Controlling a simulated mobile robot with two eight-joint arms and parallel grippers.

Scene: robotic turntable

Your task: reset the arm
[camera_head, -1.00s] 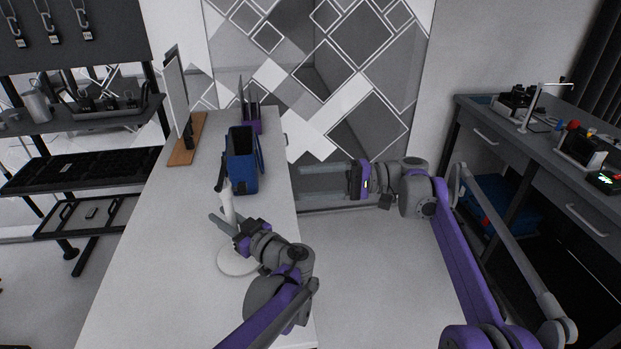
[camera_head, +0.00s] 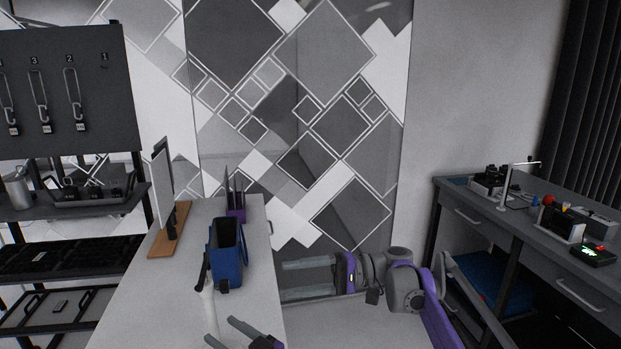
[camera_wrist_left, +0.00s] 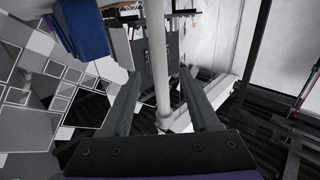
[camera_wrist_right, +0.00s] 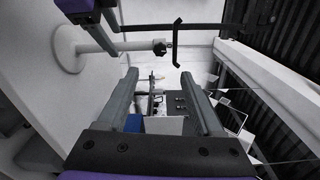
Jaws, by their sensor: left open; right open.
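My left gripper (camera_head: 218,328) is open at the bottom edge of the head view, low over the white table; most of its arm is out of frame. A white stand (camera_head: 208,303) with a dark top is close to its fingers. In the left wrist view the stand's white pole (camera_wrist_left: 157,60) passes between the open fingers; whether it lies within their reach is unclear. My right gripper (camera_head: 284,280) is open, sideways and empty, just right of the table edge, fingers pointing left. The right wrist view shows nothing between its fingers (camera_wrist_right: 165,78).
A blue box (camera_head: 228,268), a purple holder (camera_head: 236,214) and a panel on a wooden base (camera_head: 170,232) stand on the white table (camera_head: 150,305). A tool rack (camera_head: 70,90) is left. A grey workbench (camera_head: 510,235) with devices is right. A tiled wall is behind.

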